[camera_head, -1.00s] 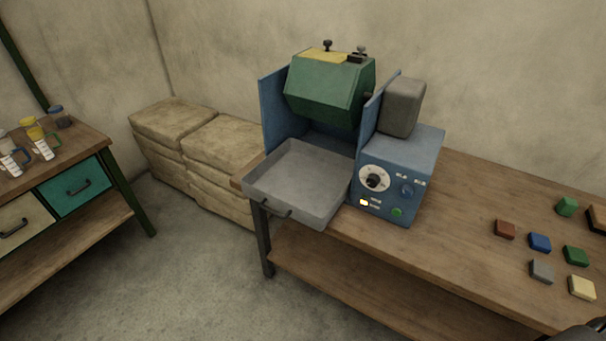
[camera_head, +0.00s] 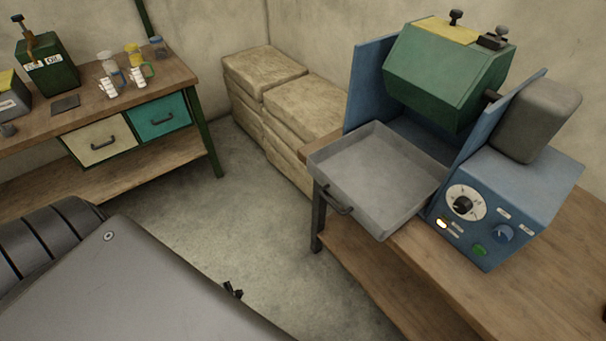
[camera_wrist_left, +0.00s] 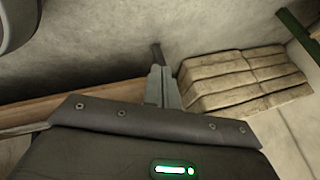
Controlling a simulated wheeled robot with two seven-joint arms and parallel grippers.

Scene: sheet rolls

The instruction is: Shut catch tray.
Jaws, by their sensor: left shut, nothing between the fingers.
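The catch tray (camera_head: 375,180) is a shallow grey metal tray with a dark handle (camera_head: 338,203) on its front side. It sticks out from the front of the blue machine (camera_head: 515,200), under the green drum (camera_head: 445,75), and overhangs the bench edge. It looks empty. My left gripper (camera_head: 232,290) shows only as small dark tips past my grey arm, over the floor to the lower left of the tray and apart from it. In the left wrist view its fingers (camera_wrist_left: 160,85) are together with nothing between them. My right gripper is not in view.
The wooden bench (camera_head: 430,285) carries the machine. Stacked pale sacks (camera_head: 285,100) stand against the wall behind the tray. The floor (camera_head: 240,205) between is clear.

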